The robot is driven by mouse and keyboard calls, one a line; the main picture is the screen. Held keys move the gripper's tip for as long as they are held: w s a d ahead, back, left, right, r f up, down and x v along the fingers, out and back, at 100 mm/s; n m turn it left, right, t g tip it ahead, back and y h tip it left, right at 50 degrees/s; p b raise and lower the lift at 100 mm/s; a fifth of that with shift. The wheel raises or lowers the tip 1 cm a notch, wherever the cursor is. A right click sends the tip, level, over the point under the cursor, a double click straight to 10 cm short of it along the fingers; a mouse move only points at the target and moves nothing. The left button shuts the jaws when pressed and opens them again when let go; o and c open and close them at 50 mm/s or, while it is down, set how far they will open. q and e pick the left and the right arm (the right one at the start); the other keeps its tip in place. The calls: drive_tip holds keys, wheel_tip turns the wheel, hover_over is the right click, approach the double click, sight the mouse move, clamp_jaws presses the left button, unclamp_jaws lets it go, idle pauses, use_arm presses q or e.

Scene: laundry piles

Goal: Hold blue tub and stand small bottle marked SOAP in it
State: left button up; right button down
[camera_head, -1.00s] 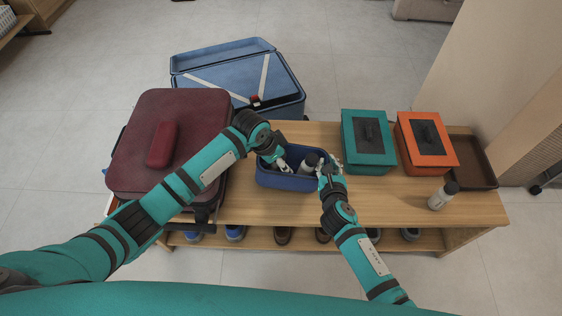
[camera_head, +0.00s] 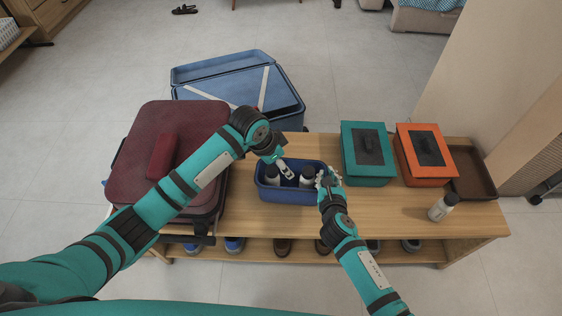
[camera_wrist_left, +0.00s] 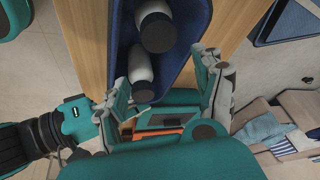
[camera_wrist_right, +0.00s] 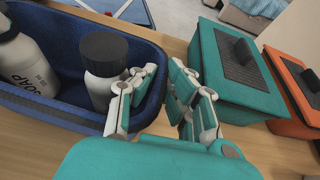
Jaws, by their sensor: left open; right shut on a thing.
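The blue tub (camera_head: 290,195) stands on the wooden bench. The white bottle marked SOAP (camera_wrist_right: 22,62), with a dark cap, stands upright inside its left part; it also shows in the head view (camera_head: 272,176). A second white bottle (camera_wrist_right: 104,80) with a dark cap stands near the tub's right end. My right gripper (camera_wrist_right: 150,95) is shut on the tub's right end wall. My left gripper (camera_head: 284,166) is open and empty over the tub, between and just above the bottles. In the left wrist view, the open fingers (camera_wrist_left: 164,70) are apart from both bottles.
Another white bottle (camera_head: 441,208) stands on the bench at the right. Teal (camera_head: 366,152) and orange (camera_head: 426,153) boxes and a brown tray (camera_head: 470,173) stand right of the tub. A dark red suitcase (camera_head: 195,140) is at left. An open blue suitcase (camera_head: 285,95) lies behind the bench.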

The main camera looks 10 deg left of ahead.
drive_tip(key=shift+s+f, duration=0.1)
drive_tip(key=shift+f, duration=0.05)
drive_tip(key=c, duration=1.4)
unclamp_jaws()
drive_tip(key=shift+o, duration=0.2)
